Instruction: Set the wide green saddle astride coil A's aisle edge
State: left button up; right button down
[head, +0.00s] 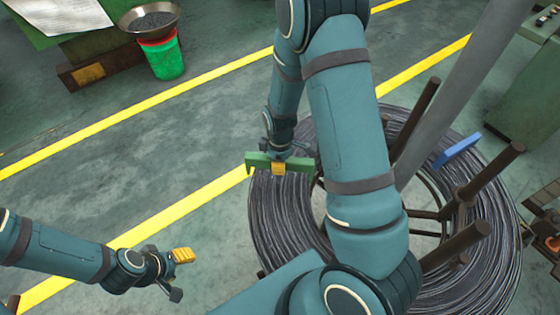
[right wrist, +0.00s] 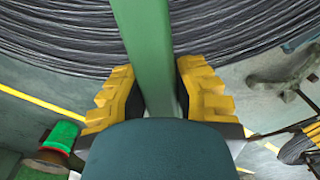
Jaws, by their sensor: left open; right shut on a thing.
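The green saddle (head: 300,164) is a flat green bar with a short downturned end, over the upper left rim of a large wire coil (head: 268,225). No coil label is legible. My right gripper (head: 279,168) is shut on the saddle near its middle. In the right wrist view the saddle (right wrist: 150,60) runs between the yellow finger pads, with the coil (right wrist: 60,35) beyond. I cannot tell whether the saddle touches the coil. My left gripper (head: 178,272) is open and empty over the floor at lower left. My right arm hides part of the coil.
A blue saddle (head: 457,150) sits on the coil's right side. Brown posts (head: 416,118) stand up inside the coil. A green and red container (head: 164,58) and a metal bowl (head: 150,20) are at upper left. The floor between the yellow lines is clear.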

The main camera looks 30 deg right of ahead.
pick_arm(q)
jog(key=shift+w+a+f+b, duration=0.1)
jog(key=shift+w+f+b, duration=0.1)
jog(key=shift+f+b, duration=0.7)
jog(key=shift+w+d+f+b, duration=0.1)
jog(key=shift+w+f+b, duration=0.05)
jog(key=shift+f+b, duration=0.75)
jog(key=shift+w+a+f+b, duration=0.1)
jog(key=shift+w+f+b, duration=0.1)
jog(key=shift+f+b, duration=0.7)
pick_arm(e)
jog(key=shift+f, duration=3.75)
pick_arm(q)
jog(key=shift+f, duration=0.1)
pick_arm(e)
jog(key=c, duration=0.8)
grip_release()
jog(key=shift+c, duration=0.2)
notch_tip(320, 180, up, 12)
jog(key=shift+f, duration=0.1)
notch_tip(320, 180, up, 7)
jog(key=p, duration=0.6)
send_over(280, 181)
pick_arm(q)
notch_tip(280, 181, up, 6)
jog(key=shift+f, duration=0.1)
pick_arm(e)
jog(key=shift+w, duration=0.1)
